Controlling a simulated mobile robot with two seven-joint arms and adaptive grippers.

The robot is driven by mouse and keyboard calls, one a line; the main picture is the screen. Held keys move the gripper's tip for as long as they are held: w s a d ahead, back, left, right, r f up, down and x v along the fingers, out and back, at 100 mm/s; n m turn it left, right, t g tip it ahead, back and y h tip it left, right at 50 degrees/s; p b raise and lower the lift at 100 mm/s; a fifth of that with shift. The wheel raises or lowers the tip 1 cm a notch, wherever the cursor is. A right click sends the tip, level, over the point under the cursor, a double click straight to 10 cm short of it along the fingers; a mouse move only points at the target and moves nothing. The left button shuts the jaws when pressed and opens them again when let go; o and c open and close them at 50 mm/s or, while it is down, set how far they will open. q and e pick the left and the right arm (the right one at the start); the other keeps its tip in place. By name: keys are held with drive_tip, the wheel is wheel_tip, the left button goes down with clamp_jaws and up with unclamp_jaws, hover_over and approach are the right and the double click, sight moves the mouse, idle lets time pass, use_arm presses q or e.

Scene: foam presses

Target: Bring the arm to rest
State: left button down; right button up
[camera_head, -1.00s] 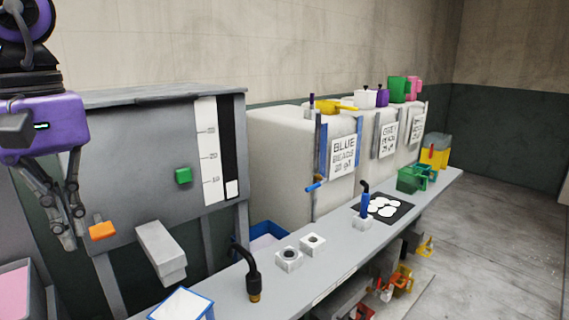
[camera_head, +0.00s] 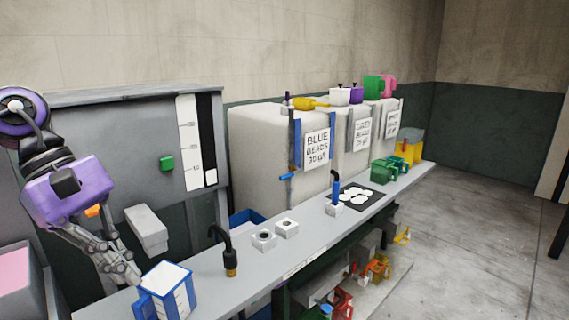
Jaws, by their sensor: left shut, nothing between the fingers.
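My left gripper (camera_head: 128,278) hangs from the purple wrist at the left of the head view. Its fingers are shut and hold nothing. They point down and to the right, close beside the white and blue jug (camera_head: 178,287) on the bench; I cannot tell whether they touch it. My right gripper is not in view.
The grey bench (camera_head: 268,270) runs along the wall and carries a black spout (camera_head: 222,248), two white blocks (camera_head: 264,239), a blue-handled tool (camera_head: 335,195) and green containers (camera_head: 388,170). Large bead bins (camera_head: 265,155) stand behind. The floor at right is clear.

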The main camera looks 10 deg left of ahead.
use_arm(q)
drive_tip(key=w+d+f+n+t+h+p, duration=0.1)
drive_tip(key=w+d+f+n+t+h, duration=0.1)
drive_tip(key=d+f+n+h, duration=0.3)
drive_tip(key=w+d+f+n+t+h, duration=0.1)
drive_tip(key=f+n+t+h, duration=0.2)
drive_tip(key=n, duration=0.4)
drive_tip(key=a+f+n+t+y, duration=0.2)
drive_tip(key=f+n+t, duration=0.2)
drive_tip(key=f+n, duration=0.4)
drive_tip(key=s+a+f+n+t+y+p, duration=0.1)
drive_tip(key=a+f+n+t+y, duration=0.3)
drive_tip(key=n, duration=0.6)
drive_tip(key=f+n+t+y, duration=0.1)
drive_tip(key=f+n+t, duration=0.2)
drive_tip(key=f+n, duration=0.5)
drive_tip(key=s+d+f+n+g+y, duration=0.3)
drive_tip(key=s+d+f+n, duration=0.1)
drive_tip(key=s+f+n, duration=0.6)
drive_tip(key=s+d+f+n+g+y+p, duration=0.1)
drive_tip(key=s+d+f+n+g+y, duration=0.2)
drive_tip(key=s+f+n, duration=0.6)
wheel_tip(320, 180, down, 3)
drive_tip(key=shift+s+d+f+n+g, duration=0.1)
drive_tip(key=shift+s+d+n+g, duration=0.35)
drive_tip(key=shift+s+d, duration=0.5)
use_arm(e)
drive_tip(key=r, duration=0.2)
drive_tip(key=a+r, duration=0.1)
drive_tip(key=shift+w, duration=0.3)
